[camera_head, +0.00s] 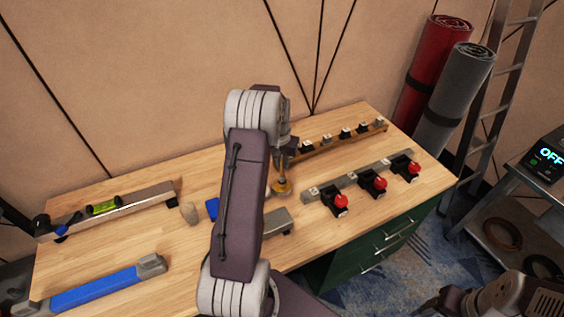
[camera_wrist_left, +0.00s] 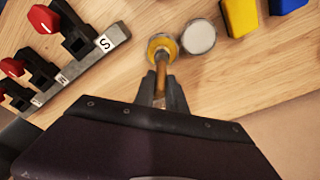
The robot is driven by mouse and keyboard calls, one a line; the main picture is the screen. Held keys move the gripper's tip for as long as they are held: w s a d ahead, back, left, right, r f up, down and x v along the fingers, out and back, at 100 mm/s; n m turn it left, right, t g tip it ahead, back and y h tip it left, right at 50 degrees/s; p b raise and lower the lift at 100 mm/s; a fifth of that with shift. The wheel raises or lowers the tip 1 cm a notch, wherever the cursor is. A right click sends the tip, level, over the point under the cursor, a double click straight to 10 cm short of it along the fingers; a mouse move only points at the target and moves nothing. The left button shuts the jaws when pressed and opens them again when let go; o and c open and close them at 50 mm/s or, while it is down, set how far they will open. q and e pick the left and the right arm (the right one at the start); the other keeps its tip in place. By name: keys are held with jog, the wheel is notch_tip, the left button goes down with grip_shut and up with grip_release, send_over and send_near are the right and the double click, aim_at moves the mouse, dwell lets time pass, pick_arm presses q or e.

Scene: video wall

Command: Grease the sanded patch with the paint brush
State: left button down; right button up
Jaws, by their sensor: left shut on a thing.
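My left gripper (camera_head: 282,160) is over the middle of the wooden bench, shut on the brush's thin brown handle. The paint brush (camera_wrist_left: 161,70) points away from the gripper in the left wrist view; its lower end meets a yellow-rimmed round thing (camera_wrist_left: 162,45). In the head view this round, golden end (camera_head: 283,187) is low over the bench; I cannot tell whether it touches. A grey round-topped thing (camera_wrist_left: 198,37) stands right beside it in the wrist view. I cannot make out a sanded patch. My right gripper is not in view; only part of that arm shows at lower right.
Red-knobbed clamps (camera_head: 374,182) stand on a grey strip to the right. Behind is a wooden rail (camera_head: 340,140) with small blocks. A level (camera_head: 104,207) and a blue-handled tool (camera_head: 95,290) lie left. My left arm hides part of the bench (camera_head: 330,235).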

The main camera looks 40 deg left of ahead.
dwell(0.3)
pick_arm(q)
notch_tip(320, 180, up, 7)
jog(key=p, duration=0.6)
dwell(0.4)
